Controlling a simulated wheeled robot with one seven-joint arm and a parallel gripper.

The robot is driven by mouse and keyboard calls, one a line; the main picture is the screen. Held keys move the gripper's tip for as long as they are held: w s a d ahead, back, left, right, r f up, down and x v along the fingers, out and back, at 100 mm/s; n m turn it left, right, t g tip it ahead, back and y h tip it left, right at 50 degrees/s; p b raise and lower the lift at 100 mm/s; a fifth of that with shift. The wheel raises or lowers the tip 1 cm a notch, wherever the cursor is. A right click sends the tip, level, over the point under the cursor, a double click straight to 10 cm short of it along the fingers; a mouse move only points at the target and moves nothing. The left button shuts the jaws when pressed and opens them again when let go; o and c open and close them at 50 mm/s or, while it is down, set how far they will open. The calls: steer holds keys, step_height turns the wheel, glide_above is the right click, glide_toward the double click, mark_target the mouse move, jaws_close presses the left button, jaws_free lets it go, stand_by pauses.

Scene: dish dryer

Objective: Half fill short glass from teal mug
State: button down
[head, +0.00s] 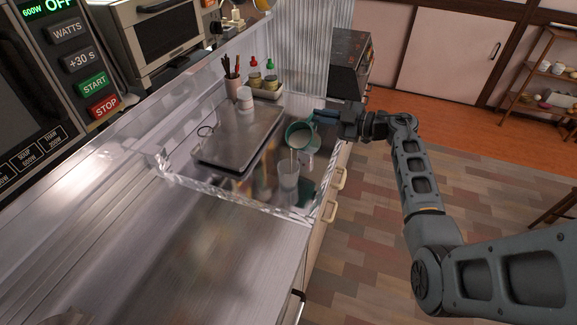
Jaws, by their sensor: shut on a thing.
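A teal mug (305,127) with a pale inside is held tilted towards the left above the right part of the tray area. My gripper (318,118) is shut on the mug from the right; its fingertips are partly hidden at the mug. A clear short glass (288,174) stands upright on the metal surface below the mug. A thin pale stream (292,156) runs from the mug's lip down to the glass. The glass looks pale inside; its exact liquid level is too small to tell.
A dark-edged metal tray (240,140) lies left of the glass. A white jar (245,98), a holder with dark utensils (231,80) and sauce bottles (254,74) stand behind. A teal cloth or pad (306,192) lies right of the glass. Clear low walls (240,203) surround the area.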

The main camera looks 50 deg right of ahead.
steer(key=shift+a+r+n, duration=0.1)
steer(key=shift+a+n, duration=0.2)
steer(key=shift+n, duration=0.1)
stand_by(0.8)
steer(key=shift+a+r+n, duration=0.25)
steer(key=shift+r+n, duration=0.15)
stand_by(1.0)
steer(key=d+f+m+t+y, duration=0.1)
steer(key=d+f+m, duration=0.1)
steer(key=d+m, duration=0.6)
steer(key=shift+w+m, duration=0.4)
steer(key=shift+m, duration=0.2)
steer(key=shift+d, duration=0.15)
steer(key=shift+r, duration=2.45)
steer(key=shift+s, duration=0.1)
